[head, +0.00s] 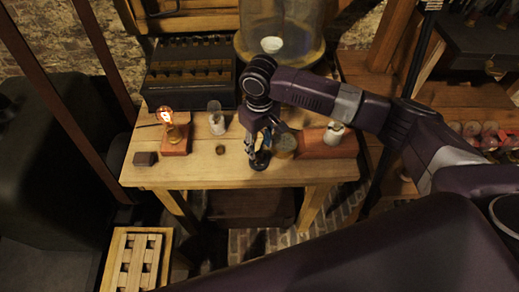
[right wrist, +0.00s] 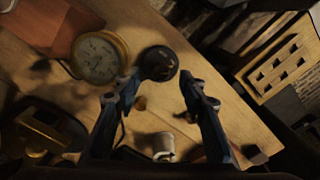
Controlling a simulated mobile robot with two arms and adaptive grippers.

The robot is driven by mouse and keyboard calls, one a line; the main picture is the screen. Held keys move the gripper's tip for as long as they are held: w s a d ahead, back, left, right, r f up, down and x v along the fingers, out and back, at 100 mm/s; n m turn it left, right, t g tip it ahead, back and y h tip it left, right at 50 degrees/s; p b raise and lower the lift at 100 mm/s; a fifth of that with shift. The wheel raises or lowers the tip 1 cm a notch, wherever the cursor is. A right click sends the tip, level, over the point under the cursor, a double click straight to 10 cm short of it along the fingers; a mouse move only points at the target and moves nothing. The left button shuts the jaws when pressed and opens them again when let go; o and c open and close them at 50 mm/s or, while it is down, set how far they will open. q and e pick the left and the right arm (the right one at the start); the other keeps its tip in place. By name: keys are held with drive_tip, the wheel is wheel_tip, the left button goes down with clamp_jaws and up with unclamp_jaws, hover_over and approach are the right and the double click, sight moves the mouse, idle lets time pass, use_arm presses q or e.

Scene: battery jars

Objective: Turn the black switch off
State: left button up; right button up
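The black switch (right wrist: 158,63) is a round dark base with small parts on top. In the right wrist view it lies on the wooden table just beyond and between my fingertips. In the head view the black switch (head: 260,161) sits near the table's front edge, partly hidden under my gripper. My right gripper (right wrist: 158,92) is open and empty, with its two blue fingers spread apart. In the head view the right gripper (head: 258,144) points down over the switch; I cannot tell whether it touches. A bulb (head: 167,116) glows on a small wooden base. My left gripper is not in view.
A round brass gauge (right wrist: 98,57) stands close beside the switch. On the table (head: 215,172) are also a glass jar (head: 216,122), a small dark block (head: 145,158) and a dark box (head: 190,75) behind. The table front, left of the switch, is mostly clear.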

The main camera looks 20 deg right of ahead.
sight(260, 154)
drive_tip(key=shift+f, duration=1.7)
drive_tip(key=shift+c, duration=0.2)
clamp_jaws()
